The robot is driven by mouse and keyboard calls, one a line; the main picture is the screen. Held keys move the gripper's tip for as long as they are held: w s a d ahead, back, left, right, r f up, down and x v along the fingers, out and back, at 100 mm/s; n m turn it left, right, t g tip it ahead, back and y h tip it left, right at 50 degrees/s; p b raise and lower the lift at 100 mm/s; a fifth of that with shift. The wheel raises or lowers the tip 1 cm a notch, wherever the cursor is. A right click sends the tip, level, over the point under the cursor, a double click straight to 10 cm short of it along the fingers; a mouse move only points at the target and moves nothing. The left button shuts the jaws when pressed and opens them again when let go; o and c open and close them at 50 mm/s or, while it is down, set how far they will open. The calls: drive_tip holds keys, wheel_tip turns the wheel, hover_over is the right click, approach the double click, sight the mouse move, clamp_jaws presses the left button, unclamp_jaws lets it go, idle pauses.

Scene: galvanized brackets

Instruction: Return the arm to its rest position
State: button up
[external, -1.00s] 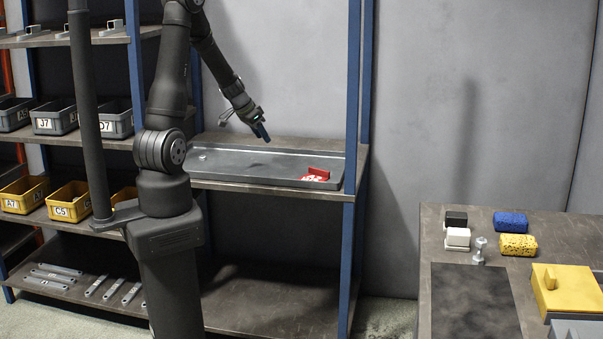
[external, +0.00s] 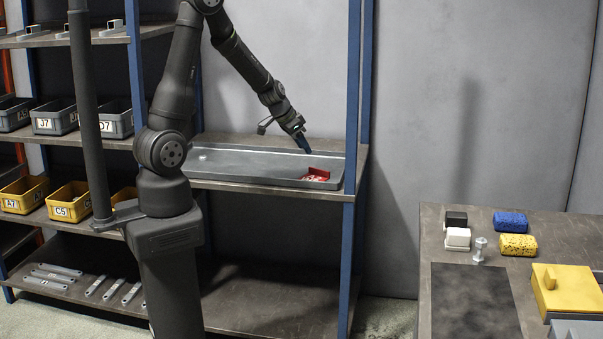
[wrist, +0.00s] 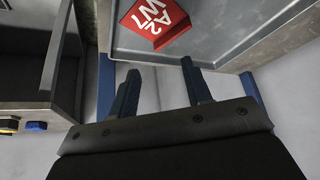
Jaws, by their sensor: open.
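My gripper (external: 304,143) is open and empty in the external view. It is in the air above the right part of a grey metal tray on the shelf, pointing down and to the right. In the wrist view its two blue fingers (wrist: 160,88) stand apart with nothing between them. A red block with white lettering (external: 316,174) lies in the right end of the tray.
The grey tray (external: 240,163) sits on a shelf between blue posts (external: 353,100). Bins (external: 70,203) stand on shelves at left. A workbench (external: 560,235) at right bears sponges, a black and a white block, a bolt and a yellow box. Bare wall lies between shelf and bench.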

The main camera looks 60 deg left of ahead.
drive_tip(key=w+d+m, duration=0.1)
drive_tip(key=d, duration=1.4)
drive_tip(key=shift+w+m+h, duration=0.25)
drive_tip(key=shift+m+h, duration=0.05)
drive_tip(key=shift+h, duration=0.1)
drive_tip(key=shift+o, duration=0.4)
drive_tip(key=shift+f, duration=0.1)
